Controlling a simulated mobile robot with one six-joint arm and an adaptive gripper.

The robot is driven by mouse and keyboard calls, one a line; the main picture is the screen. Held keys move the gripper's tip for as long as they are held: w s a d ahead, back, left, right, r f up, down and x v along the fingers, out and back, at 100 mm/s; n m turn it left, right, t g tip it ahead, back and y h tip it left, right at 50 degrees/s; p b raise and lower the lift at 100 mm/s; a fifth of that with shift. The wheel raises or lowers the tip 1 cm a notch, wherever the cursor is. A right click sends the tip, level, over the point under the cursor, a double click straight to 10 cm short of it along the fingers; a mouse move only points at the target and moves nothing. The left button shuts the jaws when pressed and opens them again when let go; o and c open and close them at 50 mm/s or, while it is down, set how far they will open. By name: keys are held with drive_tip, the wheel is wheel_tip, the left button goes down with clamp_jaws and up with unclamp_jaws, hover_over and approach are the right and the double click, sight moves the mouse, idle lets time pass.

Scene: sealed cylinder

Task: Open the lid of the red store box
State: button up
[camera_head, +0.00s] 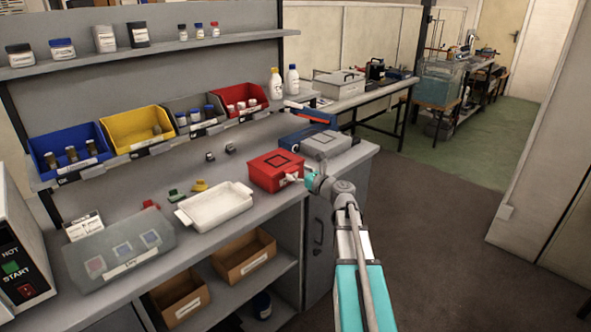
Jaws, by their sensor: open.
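The red store box (270,160) stands on the right part of the grey bench. Its lid lies flat and shut, with a dark square outline on top. My gripper (291,178) is at the box's front right corner, reaching in from the right. Its fingers are small and light in this view and overlap the box's front edge. I cannot tell whether they touch it. The gripper is open, and I see nothing held in it. The far right side of the box is partly hidden by the gripper.
A grey and blue box (327,143) stands close behind and right of the red box. A white tray (216,206) lies to its left, with small coloured parts beyond. A shelf of coloured bins (137,128) runs behind. Dark floor (440,230) is clear at right.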

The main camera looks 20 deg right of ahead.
sight(278, 163)
drive_tip(key=shift+x, duration=1.35)
drive_tip(key=shift+c, duration=0.3)
